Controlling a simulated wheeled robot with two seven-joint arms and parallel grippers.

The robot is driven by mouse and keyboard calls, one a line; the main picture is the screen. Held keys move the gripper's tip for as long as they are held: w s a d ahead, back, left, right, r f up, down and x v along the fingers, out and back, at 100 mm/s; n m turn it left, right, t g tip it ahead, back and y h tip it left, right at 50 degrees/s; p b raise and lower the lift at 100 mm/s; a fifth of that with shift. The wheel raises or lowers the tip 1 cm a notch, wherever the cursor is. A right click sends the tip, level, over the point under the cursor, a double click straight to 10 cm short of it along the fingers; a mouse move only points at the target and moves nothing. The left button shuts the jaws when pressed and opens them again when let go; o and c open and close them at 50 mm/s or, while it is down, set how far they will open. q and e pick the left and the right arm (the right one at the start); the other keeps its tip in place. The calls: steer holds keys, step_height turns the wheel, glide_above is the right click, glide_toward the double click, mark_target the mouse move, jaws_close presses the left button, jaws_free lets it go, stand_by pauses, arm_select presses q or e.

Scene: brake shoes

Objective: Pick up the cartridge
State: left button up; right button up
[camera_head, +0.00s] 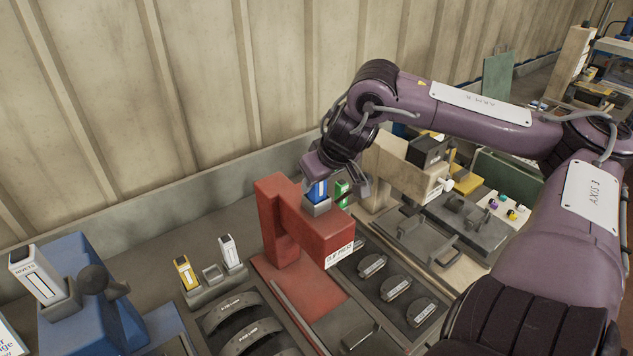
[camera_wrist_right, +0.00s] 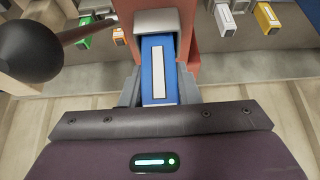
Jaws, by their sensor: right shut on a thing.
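A blue cartridge (camera_head: 317,193) with a white label stands upright in a grey socket (camera_head: 316,208) on top of the red press (camera_head: 312,235). My right gripper (camera_head: 336,186) is around the upper part of the cartridge and shut on it. In the right wrist view the blue cartridge (camera_wrist_right: 158,75) sits between the two grey fingers, its far end still inside the grey socket (camera_wrist_right: 168,22). My left gripper is not in either view.
A green cartridge (camera_head: 341,190) stands just behind the press. Yellow (camera_head: 185,272) and white (camera_head: 230,252) cartridges stand in a rack to the left. A blue machine (camera_head: 95,310) with a lever is at far left. Brake shoes (camera_head: 240,323) lie in front. A wall (camera_head: 200,100) runs behind.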

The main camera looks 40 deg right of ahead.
step_height(320, 180, up, 28)
steer(key=b, duration=0.5)
